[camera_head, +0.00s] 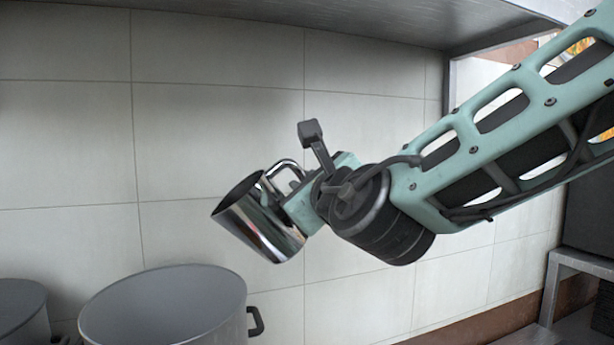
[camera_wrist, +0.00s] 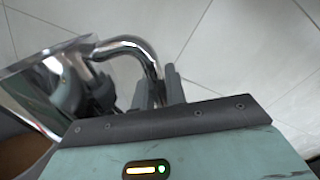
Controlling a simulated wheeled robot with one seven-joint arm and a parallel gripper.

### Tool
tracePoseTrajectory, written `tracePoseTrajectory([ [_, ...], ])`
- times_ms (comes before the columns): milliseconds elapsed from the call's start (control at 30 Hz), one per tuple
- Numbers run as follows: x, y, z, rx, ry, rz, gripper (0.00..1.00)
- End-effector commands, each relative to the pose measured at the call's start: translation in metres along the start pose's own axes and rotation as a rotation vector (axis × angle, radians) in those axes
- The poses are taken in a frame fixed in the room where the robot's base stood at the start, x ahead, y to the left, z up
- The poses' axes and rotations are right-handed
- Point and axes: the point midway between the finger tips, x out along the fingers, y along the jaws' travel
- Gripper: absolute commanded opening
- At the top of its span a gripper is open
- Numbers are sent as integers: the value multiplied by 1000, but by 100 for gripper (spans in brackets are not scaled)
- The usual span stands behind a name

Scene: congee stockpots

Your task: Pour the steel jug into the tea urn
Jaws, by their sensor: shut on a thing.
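The steel jug (camera_head: 262,228) is shiny and hangs in the air, tilted with its mouth toward the upper left. It also shows at the left of the wrist view (camera_wrist: 48,88). My gripper (camera_head: 294,188) is shut on the jug's looped handle, with its fingers (camera_wrist: 160,92) around the handle in the wrist view. A large grey open pot (camera_head: 165,305) stands below and left of the jug, with a dark side handle. I cannot tell whether this pot is the tea urn. No stream of liquid shows, and the jug's inside is mostly hidden.
A second grey pot (camera_head: 22,308) is cut off at the lower left. A tiled wall (camera_head: 215,130) stands behind. A metal shelf (camera_head: 400,20) runs overhead. A metal stand (camera_head: 575,262) is at the right. The space between the jug and the wall's left part is clear.

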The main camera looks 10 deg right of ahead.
Motion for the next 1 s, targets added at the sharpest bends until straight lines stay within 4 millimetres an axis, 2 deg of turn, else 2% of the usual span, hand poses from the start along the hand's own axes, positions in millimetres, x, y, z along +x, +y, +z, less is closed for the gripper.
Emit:
tracePoseTrajectory([
  [767, 0, -4, 22, -187, -2, 0, 0],
  [1000, 0, 2, 31, -287, -1, 0, 0],
])
